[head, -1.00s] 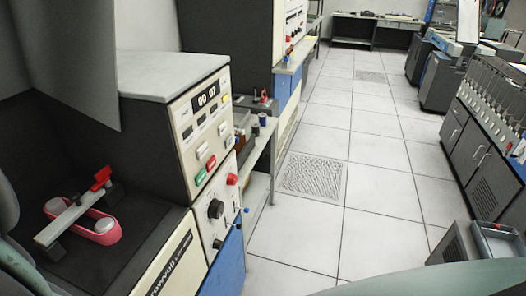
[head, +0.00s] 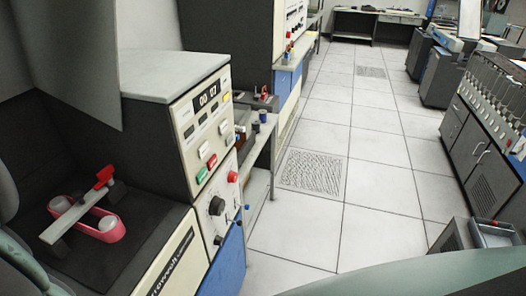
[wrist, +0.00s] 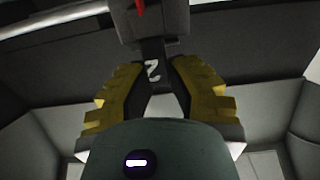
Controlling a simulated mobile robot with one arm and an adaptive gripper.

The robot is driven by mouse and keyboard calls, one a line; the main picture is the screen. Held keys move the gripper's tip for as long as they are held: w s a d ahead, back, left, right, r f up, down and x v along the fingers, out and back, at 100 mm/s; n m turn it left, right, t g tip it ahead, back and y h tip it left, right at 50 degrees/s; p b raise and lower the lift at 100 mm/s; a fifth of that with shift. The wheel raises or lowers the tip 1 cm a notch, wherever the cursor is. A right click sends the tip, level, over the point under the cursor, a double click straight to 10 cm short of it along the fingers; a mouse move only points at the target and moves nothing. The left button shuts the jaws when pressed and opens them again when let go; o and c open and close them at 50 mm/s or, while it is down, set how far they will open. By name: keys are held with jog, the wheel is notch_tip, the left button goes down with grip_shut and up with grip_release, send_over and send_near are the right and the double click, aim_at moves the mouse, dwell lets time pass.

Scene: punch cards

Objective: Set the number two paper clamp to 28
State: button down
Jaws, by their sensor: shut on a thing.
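In the wrist view, a dark piece marked with a white "2" (wrist: 152,70) stands between the yellow finger pads of my gripper (wrist: 160,88). The gripper is shut on this piece, which I take to be the number two paper clamp. It joins a grey block (wrist: 152,27) above it, with a bit of red at the top edge. Any scale or setting mark on the clamp is hidden or too dark to read. The gripper and the clamp cannot be made out in the head view.
In the head view, a machine with a small digital display (head: 207,95) and several coloured buttons stands at the left. A pink band (head: 110,236) runs round two pale rollers on its dark lower top. A tiled floor aisle (head: 380,220) lies clear to the right, with grey cabinets (head: 478,150) beyond.

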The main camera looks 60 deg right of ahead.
jog(key=shift+a+f, duration=0.1)
jog(key=shift+a, duration=0.1)
jog(key=c, duration=0.9)
grip_release()
jog(key=shift+d, duration=0.1)
jog(key=v, duration=1.2)
